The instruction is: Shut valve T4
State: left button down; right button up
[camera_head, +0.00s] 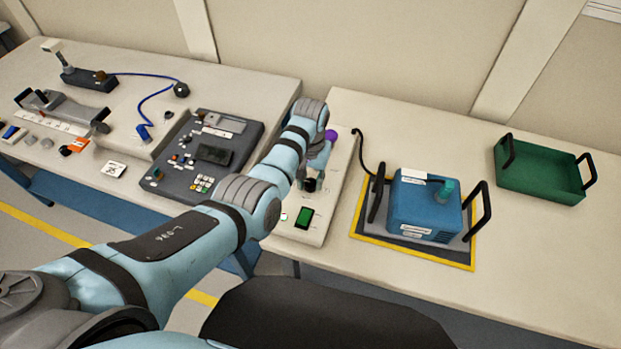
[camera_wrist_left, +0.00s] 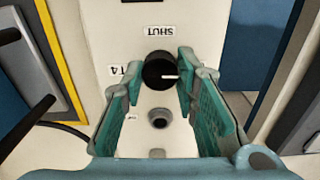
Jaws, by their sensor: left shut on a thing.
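The valve T4 knob (camera_wrist_left: 158,70) is round and black with a white pointer line. It sits on a pale panel (camera_head: 337,180) on the right table. In the left wrist view the labels appear upside down: T4 (camera_wrist_left: 122,70) is left of the knob and SHUT (camera_wrist_left: 161,29) is above it. The pointer line points right there, not at SHUT. My left gripper (camera_wrist_left: 161,80) has its teal fingers closed on either side of the knob. In the head view my left gripper (camera_head: 313,178) is over the panel, partly hidden by its arm. My right gripper is not in view.
A green screen (camera_head: 303,217) is on the panel's near end, and a purple ball (camera_head: 331,135) near its far end. A green tray (camera_head: 540,170) is farther right. A grey control console (camera_head: 205,155) is left.

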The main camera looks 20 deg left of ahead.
pick_arm(q)
jog(key=shift+r+n, duration=0.1)
jog(key=shift+n, duration=0.3)
jog(key=shift+n+p, duration=0.8)
jog(key=shift+n, duration=0.4)
jog(key=n+p, duration=0.1)
jog(key=n, duration=0.3)
jog(key=shift+n, duration=0.3)
jog(key=n, duration=0.5)
jog(key=shift+p, duration=0.35)
jog(key=n, duration=0.5)
jog(key=shift+w, duration=0.1)
jog(key=c, duration=1.2)
grip_release()
jog(key=shift+c, duration=0.2)
